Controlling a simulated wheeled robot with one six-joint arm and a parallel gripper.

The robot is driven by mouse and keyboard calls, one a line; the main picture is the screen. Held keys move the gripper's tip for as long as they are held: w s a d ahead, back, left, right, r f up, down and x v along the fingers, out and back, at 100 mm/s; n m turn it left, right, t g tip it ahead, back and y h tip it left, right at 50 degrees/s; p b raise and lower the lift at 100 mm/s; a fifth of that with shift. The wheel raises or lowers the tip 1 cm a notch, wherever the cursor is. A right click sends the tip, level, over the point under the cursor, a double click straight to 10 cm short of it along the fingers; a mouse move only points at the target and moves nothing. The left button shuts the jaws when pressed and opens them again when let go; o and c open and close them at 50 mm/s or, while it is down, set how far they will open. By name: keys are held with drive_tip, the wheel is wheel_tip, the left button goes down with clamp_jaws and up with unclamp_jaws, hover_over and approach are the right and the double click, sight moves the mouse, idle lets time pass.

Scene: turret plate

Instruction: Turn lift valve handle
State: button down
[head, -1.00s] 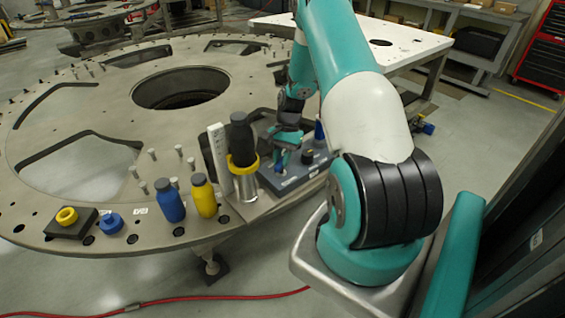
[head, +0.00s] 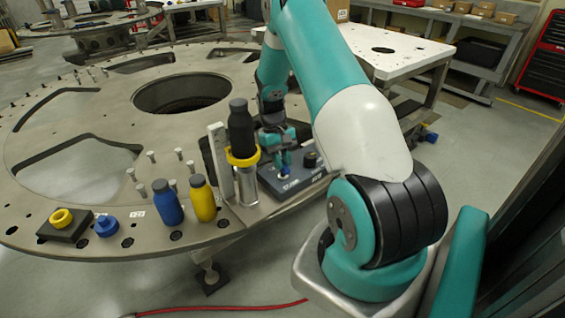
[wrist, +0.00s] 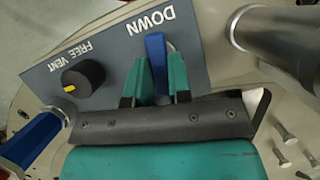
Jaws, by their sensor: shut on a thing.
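The valve handle is a blue lever (wrist: 156,58) on a dark grey panel (wrist: 205,75), beside the white word DOWN in the wrist view. My gripper (wrist: 156,85) is shut on this lever, with one teal finger on each side of it. In the head view my gripper (head: 285,163) points down at the panel (head: 308,182), and a small blue part of the lever (head: 285,172) shows below the fingers. The lower part of the lever is hidden by my gripper in the wrist view.
A black knob (wrist: 83,77) marked FREE VENT sits beside the lever. Another blue-handled part (wrist: 32,140) is at the lower left of the wrist view. A black bottle in a yellow ring (head: 241,130) stands left of the panel. Blue (head: 167,204) and yellow (head: 203,198) bottles stand farther left.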

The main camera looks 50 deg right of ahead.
drive_tip(key=shift+n+h, duration=0.4)
drive_tip(key=shift+n, duration=0.6)
drive_tip(key=c, duration=1)
unclamp_jaws()
drive_tip(key=shift+c, duration=0.2)
drive_tip(key=b+v, duration=0.2)
drive_tip(key=v, duration=1.5)
drive_tip(key=shift+w, duration=0.25)
drive_tip(key=shift+r, duration=0.15)
